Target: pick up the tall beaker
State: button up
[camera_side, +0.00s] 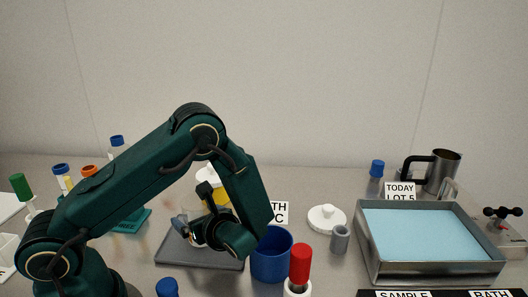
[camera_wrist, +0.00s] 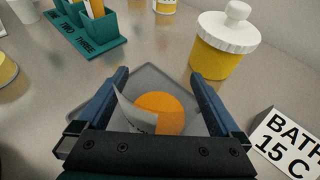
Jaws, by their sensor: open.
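A vessel with orange contents and a curved white label (camera_wrist: 160,103) shows between my fingers in the wrist view, seen from above. It looks like the tall beaker, though its walls are hard to make out. It stands over the dark grey tray (camera_side: 190,254). My gripper (camera_wrist: 160,76) is open, with one blue finger on each side of the vessel. I cannot tell whether the fingers touch it. In the side view my gripper (camera_side: 196,232) is low over the tray, and my arm hides most of the vessel.
A yellow jar with a white lid (camera_wrist: 218,52) stands close behind. A teal rack (camera_wrist: 85,38) is beyond. A blue cup (camera_side: 271,258) and a red-capped bottle (camera_side: 299,263) stand right of my gripper. A blue bath (camera_side: 365,245) and steel mug (camera_side: 444,172) are further right.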

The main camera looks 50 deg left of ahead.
jog(key=c, duration=1.2)
jog(key=shift+o, duration=0.2)
jog(key=shift+r, duration=0.15)
